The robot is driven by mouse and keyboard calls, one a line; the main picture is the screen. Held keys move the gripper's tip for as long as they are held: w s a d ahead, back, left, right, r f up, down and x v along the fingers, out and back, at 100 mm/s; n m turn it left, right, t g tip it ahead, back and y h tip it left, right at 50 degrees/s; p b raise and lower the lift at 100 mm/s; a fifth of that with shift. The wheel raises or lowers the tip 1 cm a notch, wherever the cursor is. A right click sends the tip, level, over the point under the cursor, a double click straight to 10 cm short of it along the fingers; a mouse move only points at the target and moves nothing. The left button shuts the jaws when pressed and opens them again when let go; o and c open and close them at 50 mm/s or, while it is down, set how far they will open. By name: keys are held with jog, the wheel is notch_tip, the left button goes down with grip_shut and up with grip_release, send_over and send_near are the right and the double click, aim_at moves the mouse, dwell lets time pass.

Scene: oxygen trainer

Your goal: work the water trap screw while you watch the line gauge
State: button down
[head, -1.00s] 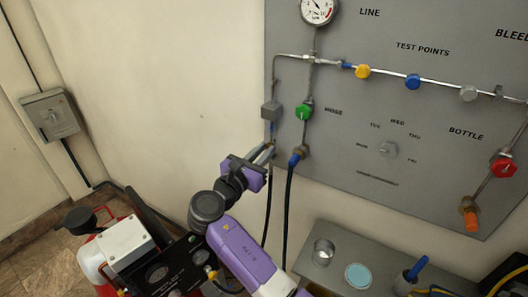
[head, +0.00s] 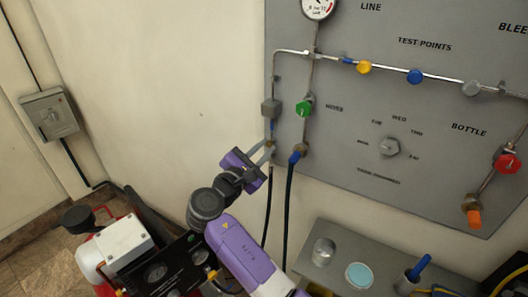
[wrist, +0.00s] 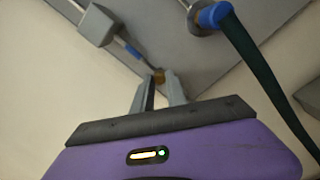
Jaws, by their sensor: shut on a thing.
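The water trap is a grey block (head: 271,108) at the panel's left edge, with a bluish tube below it. Its small brass screw (head: 270,143) is at the bottom of that tube. My gripper (head: 269,148) reaches up to it from the lower left. In the wrist view, the two grey fingers (wrist: 160,88) close at their tips on the brass screw (wrist: 158,76), which partly shows between them. The line gauge (head: 318,8) is at the head view's top edge, its upper part cut off. Its reading is too small to tell.
A dark hose with a blue collar (head: 295,158) hangs just right of my gripper, and shows close in the wrist view (wrist: 215,15). A green knob (head: 304,108) is above it. A shelf (head: 325,262) with a metal cup stands below. Bare wall lies left.

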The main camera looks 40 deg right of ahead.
jog(key=m+b, duration=0.2)
jog(key=m, duration=0.2)
jog(key=shift+f, duration=0.2)
jog(key=shift+r+m+b, duration=0.1)
jog(key=shift+m+b, duration=1.15)
jog(key=shift+m, duration=0.65)
jog(key=c, duration=1.3)
grip_release()
jog(key=shift+r, duration=0.1)
jog(key=shift+c, duration=0.2)
jog(key=b+v, duration=0.1)
jog(key=v, duration=0.7)
